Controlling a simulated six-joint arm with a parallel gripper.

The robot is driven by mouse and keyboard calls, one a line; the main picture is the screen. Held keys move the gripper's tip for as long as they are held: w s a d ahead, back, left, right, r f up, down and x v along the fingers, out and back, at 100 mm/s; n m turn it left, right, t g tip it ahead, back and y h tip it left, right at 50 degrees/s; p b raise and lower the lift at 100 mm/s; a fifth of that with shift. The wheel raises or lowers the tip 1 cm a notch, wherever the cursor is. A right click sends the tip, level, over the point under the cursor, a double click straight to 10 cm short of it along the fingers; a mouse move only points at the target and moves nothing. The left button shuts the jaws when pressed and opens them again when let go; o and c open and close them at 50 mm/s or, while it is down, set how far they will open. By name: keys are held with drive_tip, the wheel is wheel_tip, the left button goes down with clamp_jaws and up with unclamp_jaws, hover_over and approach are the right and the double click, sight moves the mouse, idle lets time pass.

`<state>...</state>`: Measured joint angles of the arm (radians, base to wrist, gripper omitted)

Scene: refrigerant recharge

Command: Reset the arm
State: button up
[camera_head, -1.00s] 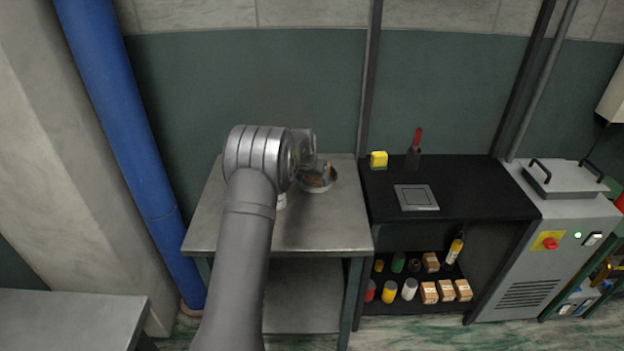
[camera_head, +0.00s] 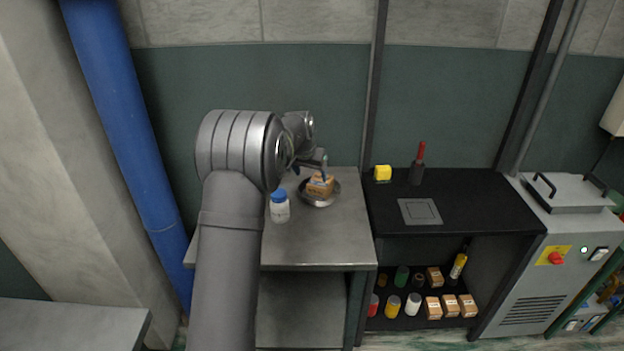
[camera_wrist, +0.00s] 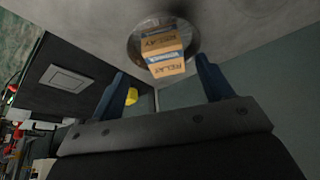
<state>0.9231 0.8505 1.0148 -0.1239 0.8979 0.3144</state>
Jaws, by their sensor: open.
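My gripper (camera_head: 311,168) is above the metal table (camera_head: 310,246), just over a round metal bowl (camera_head: 318,202). A small cardboard box (camera_head: 320,186) sits in the bowl. In the wrist view the box (camera_wrist: 164,55), marked "RELAY", lies in the bowl (camera_wrist: 134,50) beyond the fingertips. My gripper's two blue fingers (camera_wrist: 161,76) are apart, with nothing held between them. A white jar with a blue lid (camera_head: 280,207) stands on the table to the left of the bowl.
A black cabinet (camera_head: 460,200) stands to the right, with a yellow block (camera_head: 383,173) and a red-handled tool (camera_head: 420,162) on top. Its shelf holds several bottles and boxes. A grey machine (camera_head: 560,262) is at far right. A blue pipe (camera_head: 122,130) rises at left.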

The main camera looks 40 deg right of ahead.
sight(316, 188)
drive_tip(key=shift+a+r, duration=0.1)
drive_tip(key=shift+r, duration=0.05)
drive_tip(key=x, duration=1.2)
drive_tip(key=shift+r, duration=1)
drive_tip(key=shift+f, duration=0.1)
